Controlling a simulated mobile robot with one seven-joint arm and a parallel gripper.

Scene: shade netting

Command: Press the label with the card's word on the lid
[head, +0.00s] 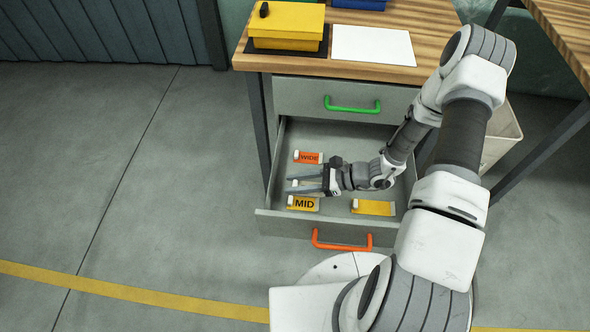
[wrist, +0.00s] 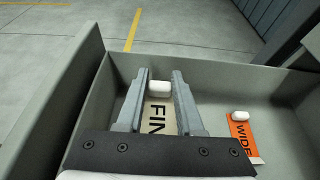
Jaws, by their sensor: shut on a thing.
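My gripper (head: 306,184) is inside the open lower drawer (head: 282,223). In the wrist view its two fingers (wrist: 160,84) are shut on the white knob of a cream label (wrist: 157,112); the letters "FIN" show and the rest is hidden. An orange label reading WIDE (head: 309,157) lies farther back in the drawer and also shows in the wrist view (wrist: 241,132). A yellow label reading MID (head: 304,204) lies near the drawer front. Another yellow label (head: 374,208) shows no readable word. A yellow box with a lid (head: 290,18) stands on the tabletop. I see no word on a card.
A blank white sheet (head: 373,45) lies on the wooden tabletop (head: 425,30) beside the yellow box, with a blue object (head: 360,4) behind it. The closed upper drawer has a green handle (head: 352,107). The open drawer has an orange handle (head: 341,243). Floor at left is clear.

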